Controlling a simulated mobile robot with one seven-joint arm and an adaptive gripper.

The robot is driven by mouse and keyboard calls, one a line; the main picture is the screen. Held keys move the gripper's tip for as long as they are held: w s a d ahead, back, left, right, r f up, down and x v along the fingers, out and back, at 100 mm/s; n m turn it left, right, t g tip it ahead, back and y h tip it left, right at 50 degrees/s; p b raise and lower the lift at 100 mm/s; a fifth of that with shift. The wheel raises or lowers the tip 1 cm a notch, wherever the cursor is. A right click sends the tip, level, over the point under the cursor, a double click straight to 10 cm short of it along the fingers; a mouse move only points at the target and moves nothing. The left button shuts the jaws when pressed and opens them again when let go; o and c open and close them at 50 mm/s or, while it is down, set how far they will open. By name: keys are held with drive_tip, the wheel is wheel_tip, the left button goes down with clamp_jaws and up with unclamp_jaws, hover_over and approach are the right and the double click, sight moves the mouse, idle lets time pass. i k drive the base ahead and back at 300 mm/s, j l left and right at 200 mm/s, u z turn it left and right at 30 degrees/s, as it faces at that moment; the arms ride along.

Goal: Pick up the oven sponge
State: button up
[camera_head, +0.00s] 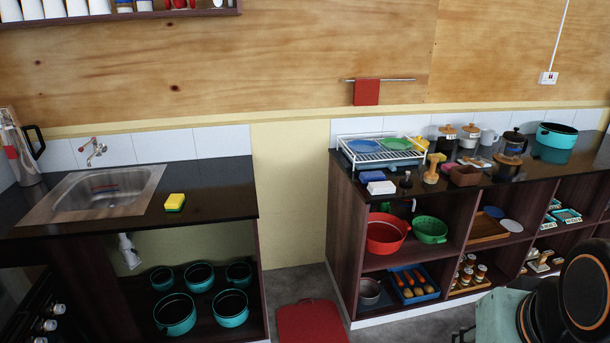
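A yellow sponge with a green underside (175,202) lies on the dark left counter (225,185), just right of the metal sink (105,193). Nothing touches it from above, and its top is fully visible. A blue block (372,177) and a white block (381,188) lie at the near left end of the right counter; I cannot tell what they are. My gripper is not in view.
A faucet (92,150) stands behind the sink. A dish rack (380,152) and jars crowd the right counter. Teal pots (174,313) sit below the left counter. Dark round shapes (585,290) fill the lower right. A red mat (311,322) lies between the counters.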

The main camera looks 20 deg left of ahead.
sight(174, 202)
drive_tip(key=i+u, duration=0.35)
drive_tip(key=i, duration=0.15)
drive_tip(key=i+l+u, duration=0.1)
drive_tip(key=i+u, duration=0.65)
drive_tip(key=i, duration=0.15)
drive_tip(key=i+u, duration=0.4)
drive_tip(key=i+l, duration=0.05)
drive_tip(key=i, duration=0.05)
